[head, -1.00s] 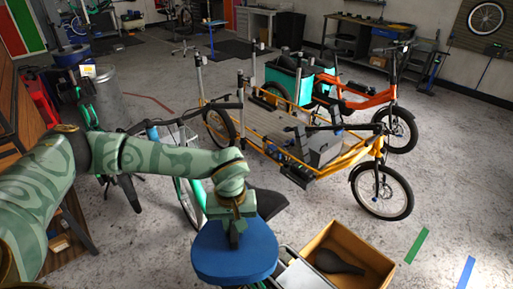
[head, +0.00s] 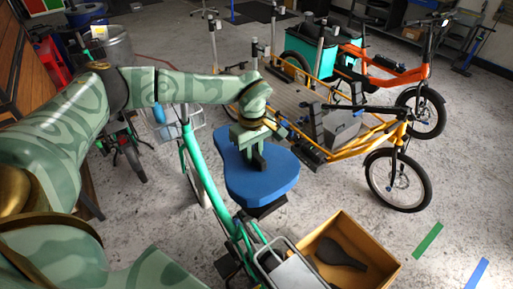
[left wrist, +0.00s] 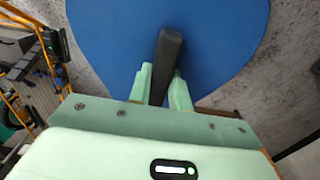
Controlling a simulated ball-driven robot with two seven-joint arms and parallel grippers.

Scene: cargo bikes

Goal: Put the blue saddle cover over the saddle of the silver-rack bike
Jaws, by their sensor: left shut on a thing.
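The blue saddle cover (head: 285,180) is a broad, rounded wedge with a dark upright grip on top. My left gripper (head: 258,158) is shut on that grip and holds the cover level. In the left wrist view the cover (left wrist: 225,45) spreads beyond the gripper (left wrist: 162,85), its dark grip between the fingers. The silver-rack bike (head: 188,150) has a green frame, and its silver rack (head: 295,268) is at the bottom. A dark saddle edge (head: 266,210) shows under the cover's near side; the rest is hidden. I cannot tell whether cover and saddle touch. My right gripper is out of view.
A wooden box (head: 340,222) with a loose black saddle (head: 340,254) in it stands right of the rack. A yellow cargo bike (head: 362,145) and an orange one (head: 390,76) stand behind to the right. Open concrete floor lies at the far right.

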